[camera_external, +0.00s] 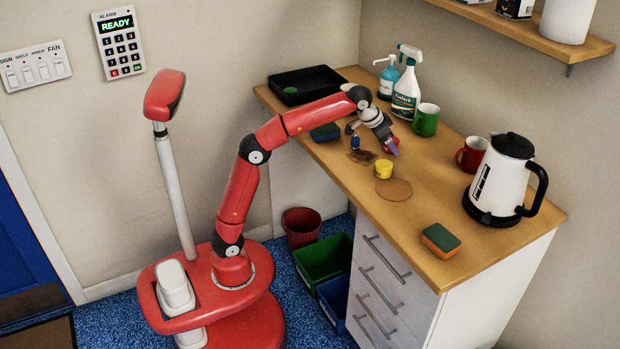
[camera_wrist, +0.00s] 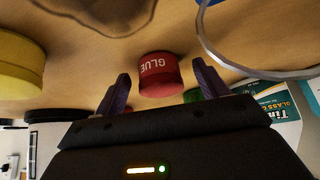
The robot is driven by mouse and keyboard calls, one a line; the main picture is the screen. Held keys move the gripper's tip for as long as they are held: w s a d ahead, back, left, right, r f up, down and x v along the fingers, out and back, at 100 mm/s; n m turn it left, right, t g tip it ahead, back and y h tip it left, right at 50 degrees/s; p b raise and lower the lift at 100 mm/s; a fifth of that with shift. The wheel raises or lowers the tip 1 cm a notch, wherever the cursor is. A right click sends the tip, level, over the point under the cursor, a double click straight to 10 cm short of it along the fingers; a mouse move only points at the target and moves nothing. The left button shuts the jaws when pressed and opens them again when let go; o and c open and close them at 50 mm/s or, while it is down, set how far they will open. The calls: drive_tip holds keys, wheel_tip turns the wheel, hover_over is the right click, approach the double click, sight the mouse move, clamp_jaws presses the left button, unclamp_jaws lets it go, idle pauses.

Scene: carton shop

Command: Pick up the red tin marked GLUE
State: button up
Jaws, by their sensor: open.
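The red tin marked GLUE (camera_wrist: 158,76) stands on the wooden counter in the wrist view, its label upside down in the picture. It shows between the two dark fingers of my gripper (camera_wrist: 162,70), ahead of them, and I see no contact. In the external view the red tin (camera_external: 391,145) is partly hidden behind my gripper (camera_external: 374,142), which hangs low over the counter. The gripper is open and holds nothing that I can see.
A yellow tin (camera_external: 383,169) stands near my gripper, beside a dark stain (camera_external: 362,157) and a round cork mat (camera_external: 394,190). The spray bottle (camera_external: 406,95), green mug (camera_external: 426,120) and red mug (camera_external: 471,154) are behind. A kettle (camera_external: 498,180) stands right.

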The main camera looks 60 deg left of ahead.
drive_tip(key=shift+f, duration=0.1)
drive_tip(key=shift+c, duration=0.3)
drive_tip(key=c, duration=1)
drive_tip(key=shift+c, duration=0.2)
